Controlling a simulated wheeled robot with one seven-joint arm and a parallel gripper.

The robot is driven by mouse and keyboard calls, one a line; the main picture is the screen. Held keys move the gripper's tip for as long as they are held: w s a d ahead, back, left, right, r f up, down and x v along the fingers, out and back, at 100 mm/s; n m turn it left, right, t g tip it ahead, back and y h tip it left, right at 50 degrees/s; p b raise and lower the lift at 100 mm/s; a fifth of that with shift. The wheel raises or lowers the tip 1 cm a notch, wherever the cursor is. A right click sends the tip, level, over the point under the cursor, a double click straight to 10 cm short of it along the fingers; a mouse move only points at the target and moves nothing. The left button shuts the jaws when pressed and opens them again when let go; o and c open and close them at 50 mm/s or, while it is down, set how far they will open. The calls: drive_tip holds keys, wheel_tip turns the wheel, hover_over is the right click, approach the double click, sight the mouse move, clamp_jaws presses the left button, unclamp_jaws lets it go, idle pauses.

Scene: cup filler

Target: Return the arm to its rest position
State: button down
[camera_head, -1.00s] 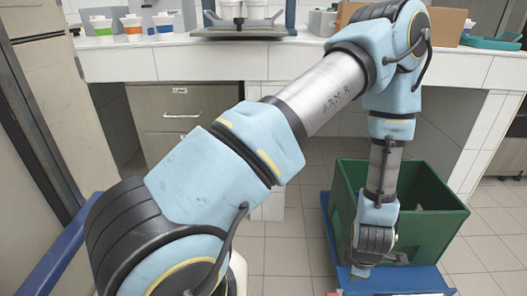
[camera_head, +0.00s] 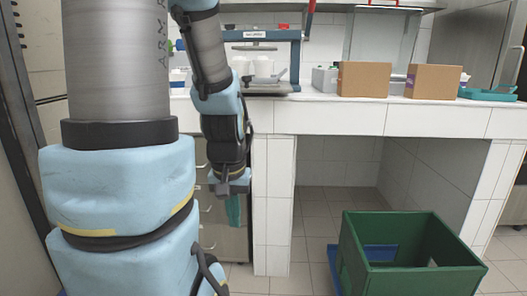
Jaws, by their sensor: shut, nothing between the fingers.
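My arm rises large on the left of the head view and bends over, its forearm hanging down in front of the white tiled counter (camera_head: 330,117). My gripper (camera_head: 223,188) is at the lower end, below the counter's front edge and before the grey drawers (camera_head: 212,235). It points down and is shut, with nothing seen held. A small teal piece shows just under it; I cannot tell what it is. The fingertips are small and partly unclear.
A blue-framed filler station (camera_head: 297,60) with white cups (camera_head: 264,68) stands on the counter. Two cardboard boxes (camera_head: 364,79) and a teal tray (camera_head: 487,94) are to the right. An open green crate (camera_head: 410,283) stands on the floor at lower right. The floor between is clear.

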wheel_tip(320, 180, up, 28)
drive_tip(key=p, duration=2.8)
